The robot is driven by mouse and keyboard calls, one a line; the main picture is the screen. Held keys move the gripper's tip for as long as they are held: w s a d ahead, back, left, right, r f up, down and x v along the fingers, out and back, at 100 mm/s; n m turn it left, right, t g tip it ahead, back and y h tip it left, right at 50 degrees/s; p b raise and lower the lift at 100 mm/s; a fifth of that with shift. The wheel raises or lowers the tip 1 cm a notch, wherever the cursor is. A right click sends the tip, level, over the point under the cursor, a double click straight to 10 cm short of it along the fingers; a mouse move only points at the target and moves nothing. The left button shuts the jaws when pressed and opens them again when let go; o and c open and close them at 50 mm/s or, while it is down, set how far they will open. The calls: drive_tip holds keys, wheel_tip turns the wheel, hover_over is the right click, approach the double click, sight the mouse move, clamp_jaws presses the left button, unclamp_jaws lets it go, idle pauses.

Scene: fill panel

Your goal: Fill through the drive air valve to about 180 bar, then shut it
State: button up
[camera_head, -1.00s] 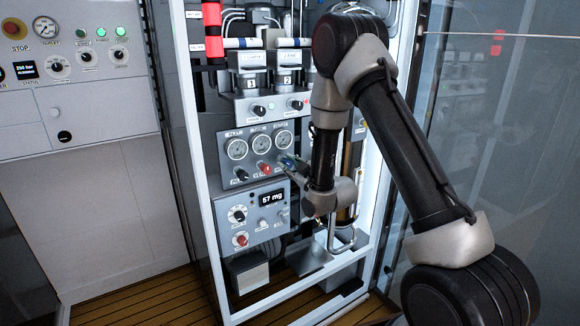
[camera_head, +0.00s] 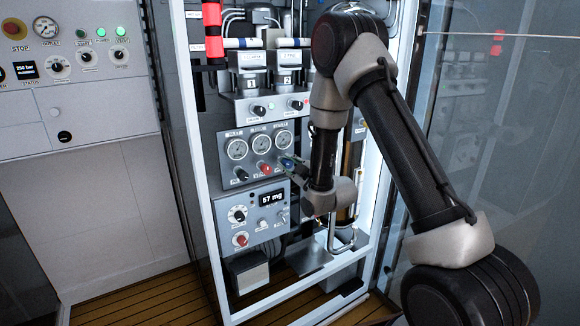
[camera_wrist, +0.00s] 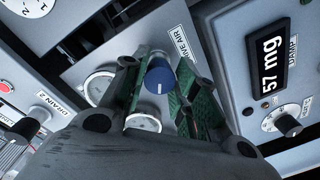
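The drive air valve knob is blue with a white mark (camera_wrist: 160,76). It stands beside the partly hidden label ending "IVE AIR" (camera_wrist: 181,42) in the wrist view. My gripper (camera_wrist: 157,84) is open, with its green-padded fingers on either side of the knob. A gap seems to show on both sides; contact is not clear. In the head view my gripper (camera_head: 291,164) is at the right end of the gauge panel's knob row and mostly hides the blue knob. The panel's round gauges (camera_head: 237,149) are too small to read; the wrist view also shows a gauge (camera_wrist: 98,88).
A red knob (camera_head: 264,168) and a black knob (camera_head: 242,174) sit left of my gripper. Below is a box with a display reading "57 mg" (camera_head: 271,198). A "DRAIN 2" knob (camera_wrist: 26,128) is close by in the wrist view. The white cabinet frame (camera_head: 212,220) borders the panel.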

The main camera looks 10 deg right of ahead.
drive_tip(key=shift+o, duration=1.4)
drive_tip(key=shift+s, duration=0.1)
drive_tip(key=v, duration=0.7)
drive_tip(key=shift+s, duration=0.15)
idle(2.5)
